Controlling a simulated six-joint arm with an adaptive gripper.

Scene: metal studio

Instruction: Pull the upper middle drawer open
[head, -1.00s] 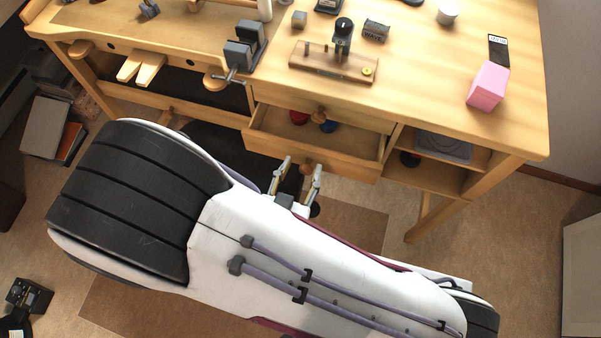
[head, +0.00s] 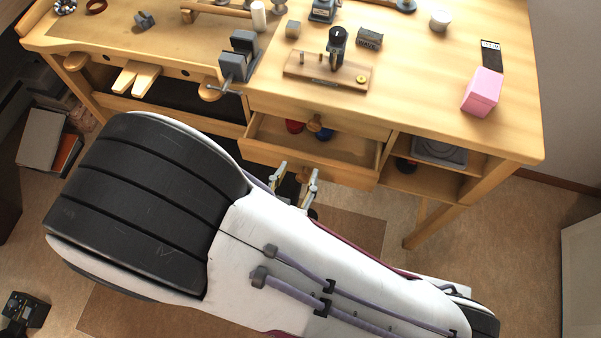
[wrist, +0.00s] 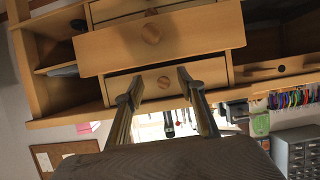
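A wooden drawer (head: 306,171), second from the top in the middle stack, stands partly out of the workbench. Red and blue items lie inside. In the wrist view its front (wrist: 210,32) sticks out, with a round knob (wrist: 151,33). My gripper (head: 298,172) is close to this front in the head view, partly hidden by my arm. In the wrist view my gripper (wrist: 160,86) has its two fingers well apart with nothing between them. The knob appears above the fingertips there. The top drawer's knob (wrist: 164,82) shows farther back, between the fingers in the picture.
The top drawer's knob (head: 315,123) hangs over the open drawer. An open shelf (head: 430,182) is to the right. A vise (head: 238,60) sits on the bench's front edge. A pink box (head: 482,92) and small tools stand on top.

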